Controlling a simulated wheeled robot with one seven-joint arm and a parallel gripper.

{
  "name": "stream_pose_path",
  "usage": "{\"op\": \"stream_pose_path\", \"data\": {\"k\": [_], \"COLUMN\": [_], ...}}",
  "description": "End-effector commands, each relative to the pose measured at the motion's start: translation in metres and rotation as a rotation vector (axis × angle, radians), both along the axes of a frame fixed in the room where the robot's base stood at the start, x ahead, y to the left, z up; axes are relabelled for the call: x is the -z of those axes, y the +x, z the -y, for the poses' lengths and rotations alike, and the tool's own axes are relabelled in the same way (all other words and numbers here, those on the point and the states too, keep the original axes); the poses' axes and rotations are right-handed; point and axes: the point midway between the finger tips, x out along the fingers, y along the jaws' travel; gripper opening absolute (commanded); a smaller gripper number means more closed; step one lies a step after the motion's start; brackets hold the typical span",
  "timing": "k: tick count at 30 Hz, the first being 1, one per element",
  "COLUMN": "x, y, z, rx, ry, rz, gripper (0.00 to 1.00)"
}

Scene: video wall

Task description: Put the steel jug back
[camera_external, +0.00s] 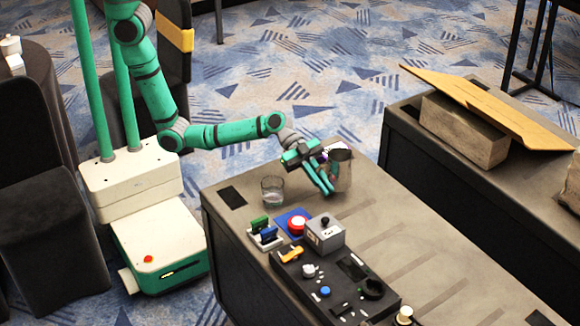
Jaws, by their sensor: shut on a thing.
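The steel jug (343,169) is a shiny grey vessel near the far edge of the grey table, in the external view. It looks upright. My gripper (329,182) is at its left side and is shut on it, with green fingers partly in front of it. Whether the jug's base touches the table or hangs just above it I cannot tell. The jug's handle is not clear behind the fingers.
A clear glass (272,190) stands left of my gripper. A second table at right bears a stone block (463,130) and a tan board (490,103).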

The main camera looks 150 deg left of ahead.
Motion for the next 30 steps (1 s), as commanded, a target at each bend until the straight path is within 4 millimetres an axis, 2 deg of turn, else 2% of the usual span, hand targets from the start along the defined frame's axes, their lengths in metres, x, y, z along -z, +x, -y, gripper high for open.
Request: {"op": "stream_pose_path", "data": {"k": [5,12,23,26,30], "x": [0.007,0.036,0.039,0.040,0.040], "y": [0.005,0.006,0.006,0.006,0.006], "z": [-0.003,-0.004,-0.003,-0.003,-0.003], "rx": [0.001,-0.001,0.001,0.000,0.000], "ry": [0.002,0.000,0.001,0.000,0.000], "rz": [0.000,0.000,0.001,0.000,0.000], "gripper": [0.00,0.00,0.00,0.23,0.25]}}
